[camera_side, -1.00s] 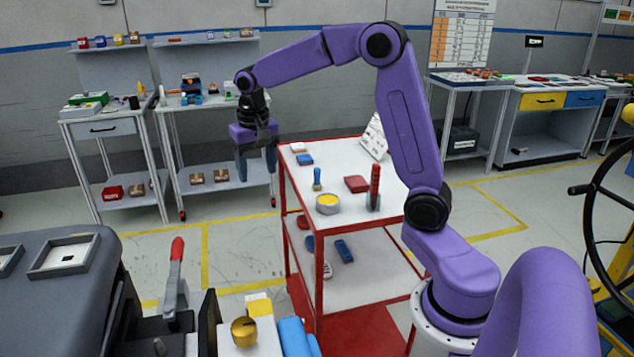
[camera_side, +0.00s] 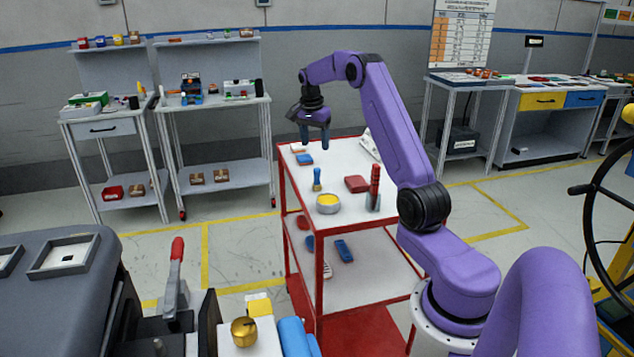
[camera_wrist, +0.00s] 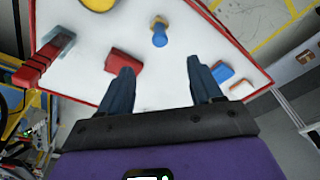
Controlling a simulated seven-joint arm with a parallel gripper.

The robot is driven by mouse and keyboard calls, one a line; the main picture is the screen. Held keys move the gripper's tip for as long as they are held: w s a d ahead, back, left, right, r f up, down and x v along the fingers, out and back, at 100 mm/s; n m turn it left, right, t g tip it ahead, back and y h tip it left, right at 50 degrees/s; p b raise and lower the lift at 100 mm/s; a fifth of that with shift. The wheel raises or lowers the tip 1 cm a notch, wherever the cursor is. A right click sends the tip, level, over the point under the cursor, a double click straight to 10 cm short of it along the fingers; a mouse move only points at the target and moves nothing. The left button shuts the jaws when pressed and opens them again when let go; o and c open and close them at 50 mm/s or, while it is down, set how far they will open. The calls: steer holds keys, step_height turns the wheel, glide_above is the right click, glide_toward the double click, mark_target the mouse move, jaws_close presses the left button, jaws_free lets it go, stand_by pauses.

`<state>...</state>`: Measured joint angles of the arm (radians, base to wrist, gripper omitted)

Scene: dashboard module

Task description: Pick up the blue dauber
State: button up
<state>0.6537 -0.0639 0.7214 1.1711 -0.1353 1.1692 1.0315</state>
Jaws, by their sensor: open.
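The blue dauber (camera_side: 317,180) stands on the white top of the red-framed cart (camera_side: 340,237), just behind a round tin with yellow contents (camera_side: 328,204). In the wrist view the dauber (camera_wrist: 160,34) shows near the top centre, ahead of the space between my fingers. My gripper (camera_side: 315,150) points down above the back of the cart top, behind the dauber and apart from it. Its two fingers are spread with nothing between them, as the wrist view of my gripper (camera_wrist: 163,85) also shows.
A blue block (camera_side: 304,159) and a pale block (camera_side: 298,149) lie at the back left. The surface around the dauber is clear.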

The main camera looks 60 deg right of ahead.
glide_above(317, 178)
steer(key=f, duration=0.5)
steer(key=d+f, duration=0.1)
steer(key=f, duration=0.2)
steer(key=shift+w+f, duration=0.2)
steer(key=shift+f, duration=0.15)
steer(key=shift+d+f, duration=0.15)
steer(key=shift+f, duration=2.8)
steer(key=c, duration=1)
steer(key=shift+r, duration=0.1)
